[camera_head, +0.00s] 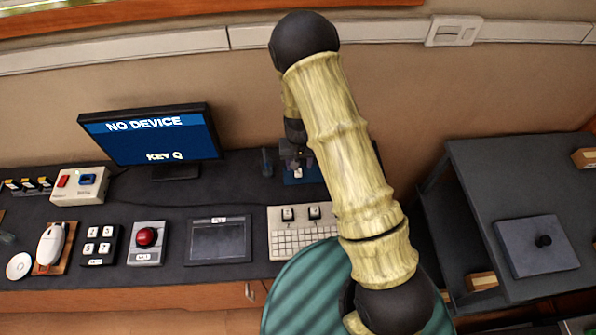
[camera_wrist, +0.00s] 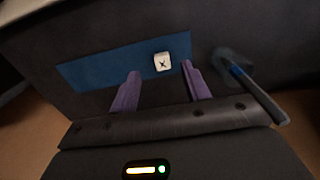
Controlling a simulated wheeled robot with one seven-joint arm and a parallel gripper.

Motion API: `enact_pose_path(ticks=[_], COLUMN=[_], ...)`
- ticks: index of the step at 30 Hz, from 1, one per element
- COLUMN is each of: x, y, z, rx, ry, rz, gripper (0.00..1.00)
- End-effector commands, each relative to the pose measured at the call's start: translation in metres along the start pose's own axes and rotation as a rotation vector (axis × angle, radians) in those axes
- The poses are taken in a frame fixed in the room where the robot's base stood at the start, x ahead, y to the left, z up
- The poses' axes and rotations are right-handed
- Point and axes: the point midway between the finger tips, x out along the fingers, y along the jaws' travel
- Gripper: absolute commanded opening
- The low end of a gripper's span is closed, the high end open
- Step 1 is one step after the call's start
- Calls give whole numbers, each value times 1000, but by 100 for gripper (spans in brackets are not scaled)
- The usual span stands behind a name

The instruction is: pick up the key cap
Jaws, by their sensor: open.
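The key cap (camera_wrist: 162,62) is a small white cap marked with a dark X, on a blue mat (camera_wrist: 95,68) on the dark table. In the head view the key cap (camera_head: 298,173) shows as a small white spot just below my gripper (camera_head: 297,163). In the wrist view my gripper (camera_wrist: 161,70) is open, with a purple finger on each side. The cap appears between the fingertips, nearer the right one. I cannot tell the height of the fingertips above it, and no contact shows.
A dark rod-like thing with a blue part (camera_wrist: 250,80) lies right of the mat. A keyboard (camera_head: 300,238) stands in front, a monitor (camera_head: 150,140) to the left, and a dark shelf unit (camera_head: 530,175) to the right. My arm hides part of the table.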

Motion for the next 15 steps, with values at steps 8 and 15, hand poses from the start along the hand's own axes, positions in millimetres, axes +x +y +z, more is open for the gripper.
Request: enact_pose_path(ticks=[8,15], x=[1,11], y=[0,-1], z=[0,1], rx=[0,1], ry=[1,-1], rz=[0,0], gripper=[47,47])
